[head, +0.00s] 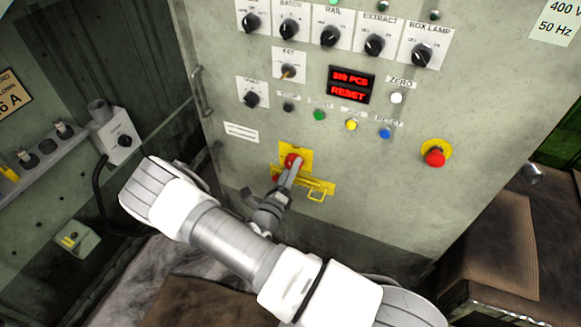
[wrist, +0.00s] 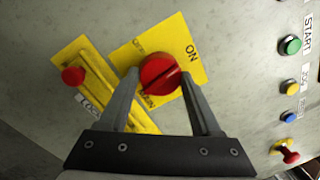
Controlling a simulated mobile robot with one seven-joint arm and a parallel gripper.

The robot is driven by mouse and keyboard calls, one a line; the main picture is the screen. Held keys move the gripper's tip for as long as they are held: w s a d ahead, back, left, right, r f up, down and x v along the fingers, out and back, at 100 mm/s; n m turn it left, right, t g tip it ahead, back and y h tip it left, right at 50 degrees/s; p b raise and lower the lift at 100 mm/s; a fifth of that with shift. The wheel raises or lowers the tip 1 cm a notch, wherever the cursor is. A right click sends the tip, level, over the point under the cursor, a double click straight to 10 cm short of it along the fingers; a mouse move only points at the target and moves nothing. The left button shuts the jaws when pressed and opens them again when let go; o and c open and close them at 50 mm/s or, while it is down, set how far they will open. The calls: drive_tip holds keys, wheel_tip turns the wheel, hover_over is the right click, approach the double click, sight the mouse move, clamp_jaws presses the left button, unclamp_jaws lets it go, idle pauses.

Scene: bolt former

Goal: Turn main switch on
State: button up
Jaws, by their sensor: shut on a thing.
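The main switch is a red round knob (head: 291,160) on a yellow plate low on the grey cabinet panel. In the wrist view the knob (wrist: 158,72) has a dark diagonal line across it, and the yellow plate (wrist: 200,70) bears the word ON at its right. Other lettering on the plate is too small or partly hidden. My gripper (head: 295,168) reaches the panel, and its two fingers (wrist: 159,80) are shut on the knob, one on each side. The fingers partly hide the plate.
A yellow bar (head: 318,187) with a red button (wrist: 73,75) lies close beside the switch plate. A red emergency stop (head: 435,157) sits to the right. Small buttons, rotary knobs and a red lit display (head: 351,84) reading RESET are above.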

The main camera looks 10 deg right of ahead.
drive_tip(key=shift+m, duration=1.1)
drive_tip(key=o, duration=1.4)
drive_tip(key=shift+c, duration=0.2)
drive_tip(key=p+v, duration=0.2)
drive_tip(key=v, duration=1.5)
drive_tip(key=shift+a, duration=0.3)
